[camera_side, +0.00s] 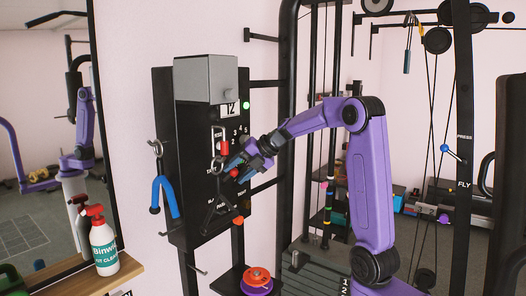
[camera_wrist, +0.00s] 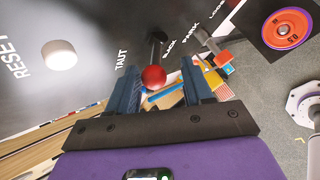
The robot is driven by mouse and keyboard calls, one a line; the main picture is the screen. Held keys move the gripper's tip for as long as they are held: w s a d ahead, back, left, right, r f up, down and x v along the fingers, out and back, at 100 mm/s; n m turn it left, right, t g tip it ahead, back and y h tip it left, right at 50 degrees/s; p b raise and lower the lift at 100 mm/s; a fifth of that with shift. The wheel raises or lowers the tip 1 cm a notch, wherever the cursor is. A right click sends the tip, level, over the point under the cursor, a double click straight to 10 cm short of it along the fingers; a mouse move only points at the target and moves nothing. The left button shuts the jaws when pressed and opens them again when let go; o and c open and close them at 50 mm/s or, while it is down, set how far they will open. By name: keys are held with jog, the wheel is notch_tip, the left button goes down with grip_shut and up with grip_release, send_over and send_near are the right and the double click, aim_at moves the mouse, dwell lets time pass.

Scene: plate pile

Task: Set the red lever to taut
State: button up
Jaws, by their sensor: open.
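The red lever, a red ball on a dark stem, shows in the wrist view (camera_wrist: 153,77). Its ball lies between the open fingertips of my gripper (camera_wrist: 159,70), with a gap visible on each side. The stem meets the black panel between the words TAUT and SLACK; I cannot tell its exact setting. In the side view my gripper (camera_side: 235,167) is close to the panel (camera_side: 190,222), and a red knob (camera_side: 234,173), seemingly the same ball, shows among its fingers, partly hidden.
A second lever with an orange-red block knob (camera_wrist: 222,58) sits near PARK and LOOSE. A white round button (camera_wrist: 58,53) is beside RESET. A blue-handled strap (camera_side: 165,187) hangs left of the panel. A spray bottle (camera_side: 103,242) stands on a shelf.

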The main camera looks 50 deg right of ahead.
jog(key=v, duration=1.5)
jog(key=shift+w, duration=0.1)
jog(key=s+a+f+n+g, duration=0.4)
jog(key=a+f+n, duration=0.2)
jog(key=a+n, duration=0.65)
jog(key=s+a+f+n+g, duration=0.45)
jog(key=a+f+n, duration=0.35)
jog(key=n, duration=0.7)
jog(key=s+a+f+n+h, duration=0.1)
jog(key=s+f+n, duration=0.3)
jog(key=s+n, duration=0.6)
jog(key=s+a+f+n+h, duration=0.1)
jog(key=s+f+n, duration=0.3)
jog(key=s+n, duration=0.7)
jog(key=shift+f+n+h, duration=0.15)
jog(key=shift+n+h, duration=0.45)
jog(key=shift+n, duration=4.25)
